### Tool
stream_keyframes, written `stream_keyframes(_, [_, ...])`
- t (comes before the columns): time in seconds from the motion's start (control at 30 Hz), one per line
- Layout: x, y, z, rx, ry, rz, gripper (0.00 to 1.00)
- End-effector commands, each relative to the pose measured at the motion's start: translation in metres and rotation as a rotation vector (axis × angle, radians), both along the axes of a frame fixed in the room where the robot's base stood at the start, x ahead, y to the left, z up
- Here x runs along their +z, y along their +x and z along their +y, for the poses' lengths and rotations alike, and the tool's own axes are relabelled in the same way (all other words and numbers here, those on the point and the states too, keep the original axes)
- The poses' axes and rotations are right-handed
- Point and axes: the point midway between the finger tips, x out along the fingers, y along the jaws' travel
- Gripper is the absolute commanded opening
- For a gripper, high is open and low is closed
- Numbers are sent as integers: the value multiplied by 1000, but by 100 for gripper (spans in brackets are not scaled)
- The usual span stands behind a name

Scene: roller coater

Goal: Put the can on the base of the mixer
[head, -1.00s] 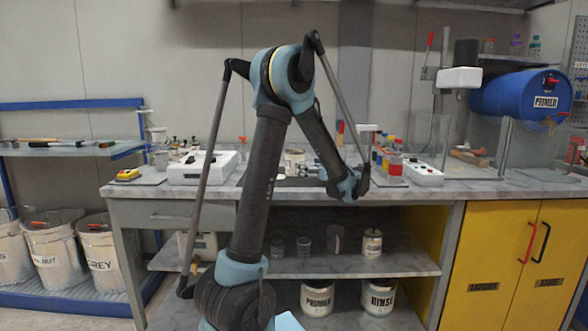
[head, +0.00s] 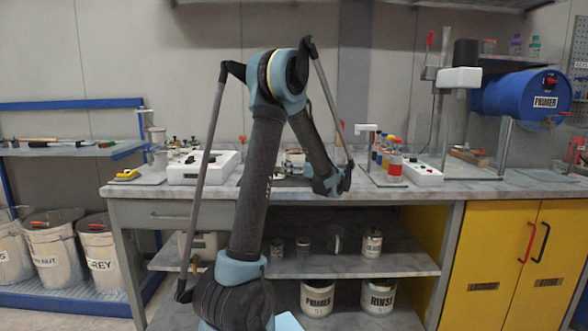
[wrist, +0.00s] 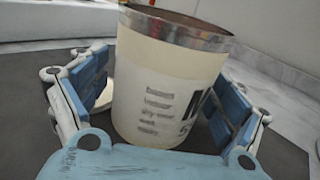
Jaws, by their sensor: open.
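A cream can (wrist: 165,65) with a metal rim and black print on its label stands on a dark mat (wrist: 25,125) in the wrist view. My gripper (wrist: 165,100) is open, with its blue fingers on either side of the can. The right finger is very close to the can wall; I cannot tell if it touches. In the head view the fingers and most of that area are hidden behind my arm. The mixer (head: 459,77) stands at the right of the bench, with a white head, a black motor and clear guard panels around its base area (head: 478,172).
Bottles with coloured caps (head: 395,163) and a white control box (head: 424,173) stand between my arm and the mixer. A white box (head: 202,168) is on the left. Several cans sit on the shelves below. The front bench edge right of my arm is clear.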

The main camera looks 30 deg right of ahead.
Motion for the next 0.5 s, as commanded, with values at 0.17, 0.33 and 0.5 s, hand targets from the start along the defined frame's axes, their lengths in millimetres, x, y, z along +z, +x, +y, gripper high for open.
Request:
stream_keyframes(0.17, [0,0,-1,-1,0,0,62])
stream_keyframes(0.33, [0,-1,-1,-1,0,0,26])
stream_keyframes(0.5, [0,-1,-2,-2,0,0,21])
